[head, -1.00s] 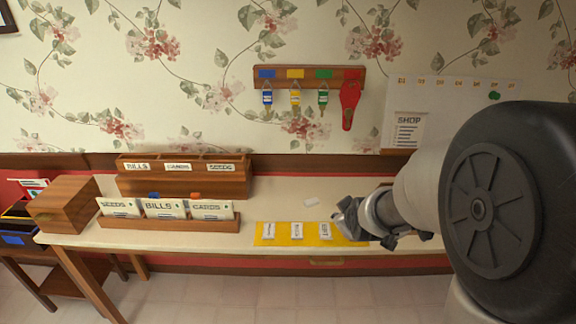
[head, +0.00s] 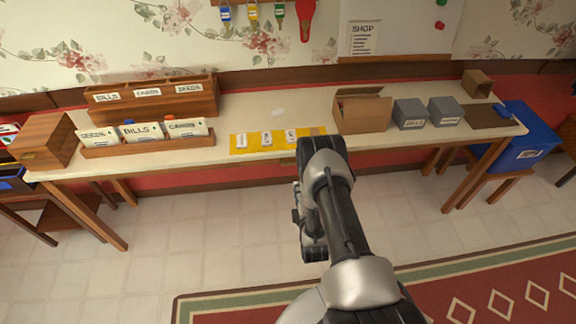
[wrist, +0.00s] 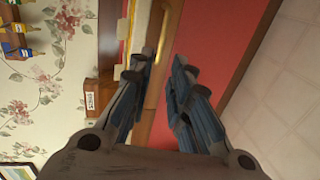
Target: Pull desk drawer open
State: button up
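The desk (head: 236,112) has a white top and a wooden front. In the wrist view the wooden drawer front (wrist: 171,22) runs down the picture, with a brass-coloured strip that looks like its handle (wrist: 157,72). The drawer looks shut, but my arm hides part of the front in the head view. My gripper (wrist: 160,78) is open, with its two blue-grey fingers apart. The strip shows between the fingers; I cannot tell whether they touch it. In the head view my arm hides the fingertips.
On the desk stand a letter rack (head: 165,108), a yellow mat with labels (head: 238,151), an open cardboard box (head: 363,116) and grey boxes (head: 409,114). A blue bin (head: 528,135) stands at the right. The floor in front is clear, with a red rug (head: 500,280).

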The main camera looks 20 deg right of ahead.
aim_at(295, 164)
jog(key=b+x, duration=0.1)
jog(key=x, duration=0.4)
jog(key=b+x, duration=0.2)
jog(key=x, duration=0.4)
jog(key=b+x, duration=0.2)
jog(key=x, duration=0.3)
jog(key=shift+w+d+f, duration=0.1)
jog(key=shift+w+f, duration=0.05)
jog(key=shift+f, duration=0.15)
jog(key=shift+c, duration=0.2)
grip_shut()
